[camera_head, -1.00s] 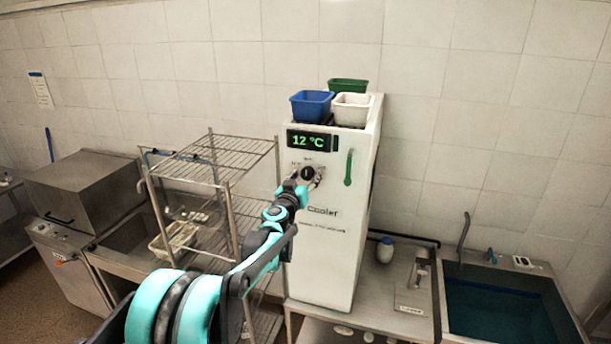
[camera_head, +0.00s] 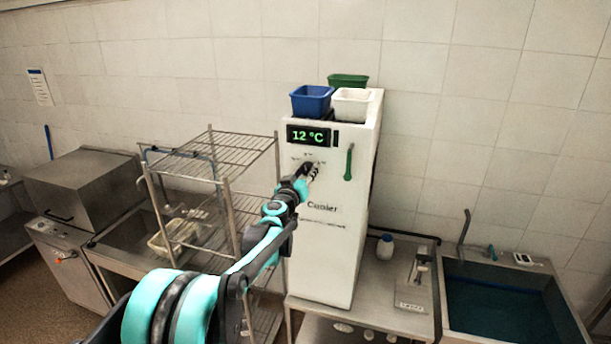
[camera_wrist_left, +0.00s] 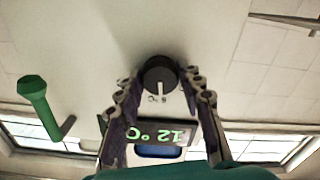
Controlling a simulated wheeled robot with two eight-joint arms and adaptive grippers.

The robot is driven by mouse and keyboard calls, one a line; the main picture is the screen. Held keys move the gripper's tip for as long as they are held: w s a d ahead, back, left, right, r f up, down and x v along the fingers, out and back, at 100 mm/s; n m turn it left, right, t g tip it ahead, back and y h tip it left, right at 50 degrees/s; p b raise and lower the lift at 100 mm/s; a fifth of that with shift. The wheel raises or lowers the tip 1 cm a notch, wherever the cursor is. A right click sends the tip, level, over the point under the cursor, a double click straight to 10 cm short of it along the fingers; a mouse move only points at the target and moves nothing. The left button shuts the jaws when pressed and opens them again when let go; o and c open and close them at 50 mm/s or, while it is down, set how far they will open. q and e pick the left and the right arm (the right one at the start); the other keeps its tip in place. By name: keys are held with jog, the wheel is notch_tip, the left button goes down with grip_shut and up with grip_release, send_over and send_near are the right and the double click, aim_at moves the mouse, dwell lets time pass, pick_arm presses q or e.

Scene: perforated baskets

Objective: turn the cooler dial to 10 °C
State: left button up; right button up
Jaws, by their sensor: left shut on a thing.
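The white cooler (camera_head: 330,245) stands on a steel counter, its display (camera_head: 309,136) reading 12 °C in green. The same display shows upside down in the left wrist view (camera_wrist_left: 156,132). The black round dial (camera_wrist_left: 160,74) with a pale pointer mark sits on the cooler front below the display. My left gripper (camera_head: 311,170) is at the dial and mostly covers it in the head view. In the left wrist view its two fingers (camera_wrist_left: 160,78) stand on either side of the dial, shut on it. My right gripper is not in view.
Blue (camera_head: 311,102), white (camera_head: 351,105) and green (camera_head: 348,80) baskets sit on top of the cooler. A green handle (camera_head: 349,162) sticks out right of the dial. A wire rack (camera_head: 228,200) stands close on the left, a sink (camera_head: 505,310) on the right.

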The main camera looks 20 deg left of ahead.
pick_arm(q)
jog(key=n+b, duration=0.3)
jog(key=n, duration=0.2)
jog(key=shift+f, duration=0.1)
jog(key=n+b, duration=0.2)
jog(key=n, duration=0.3)
jog(key=shift+n, duration=0.4)
jog(key=n+b, duration=0.1)
jog(key=n, duration=0.4)
jog(key=shift+n, duration=0.3)
jog(key=n+b, duration=0.1)
jog(key=n, duration=0.4)
jog(key=shift+n, duration=0.3)
jog(key=o, duration=1.2)
jog(key=shift+c, duration=0.2)
jog(key=shift+s, duration=0.1)
